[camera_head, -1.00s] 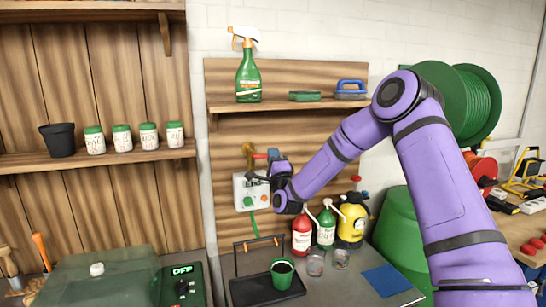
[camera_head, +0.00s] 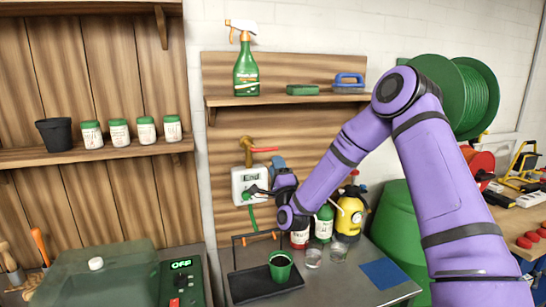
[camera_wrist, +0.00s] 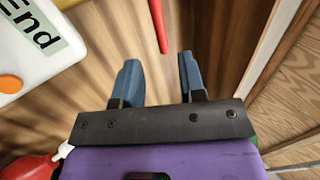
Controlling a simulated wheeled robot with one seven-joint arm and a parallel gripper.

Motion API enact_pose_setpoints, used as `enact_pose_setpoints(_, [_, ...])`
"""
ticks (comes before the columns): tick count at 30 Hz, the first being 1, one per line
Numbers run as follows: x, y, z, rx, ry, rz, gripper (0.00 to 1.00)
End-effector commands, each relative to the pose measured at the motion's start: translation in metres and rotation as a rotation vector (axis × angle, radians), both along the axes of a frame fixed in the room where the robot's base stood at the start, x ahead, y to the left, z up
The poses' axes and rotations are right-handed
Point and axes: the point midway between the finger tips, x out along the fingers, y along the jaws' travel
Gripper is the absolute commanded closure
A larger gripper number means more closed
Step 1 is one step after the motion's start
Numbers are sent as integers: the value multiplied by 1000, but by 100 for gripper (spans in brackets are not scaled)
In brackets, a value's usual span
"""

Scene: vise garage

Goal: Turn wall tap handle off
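The brass wall tap (camera_head: 246,146) is mounted on the wooden back panel. Its red handle (camera_head: 264,149) points right, roughly level. My gripper (camera_head: 278,161) is just below and right of the handle, with its blue fingers pointing up. In the wrist view, the red handle (camera_wrist: 159,25) appears as a bar beyond the two blue fingertips, in line with the gap between them. My gripper is open there, with nothing between the fingers (camera_wrist: 161,65).
A white box (camera_head: 241,178) reading "End" hangs below the tap, close left of my gripper. A shelf (camera_head: 290,99) with a spray bottle (camera_head: 246,72) is above. A green cup (camera_head: 281,266) stands on a black tray below; several bottles stand right of it.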

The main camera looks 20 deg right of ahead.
Motion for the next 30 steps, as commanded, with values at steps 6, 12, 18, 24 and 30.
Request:
enact_pose_setpoints(6, [-24,0,-17,-1,2,0,62])
enact_pose_setpoints(12, [-31,0,-21,-1,0,-1,62])
enact_pose_setpoints(18, [-31,0,-20,-1,0,-1,62])
enact_pose_setpoints(24, [-31,0,-20,-1,0,0,62])
enact_pose_setpoints(30, [-28,10,-7,-98,56,11,62])
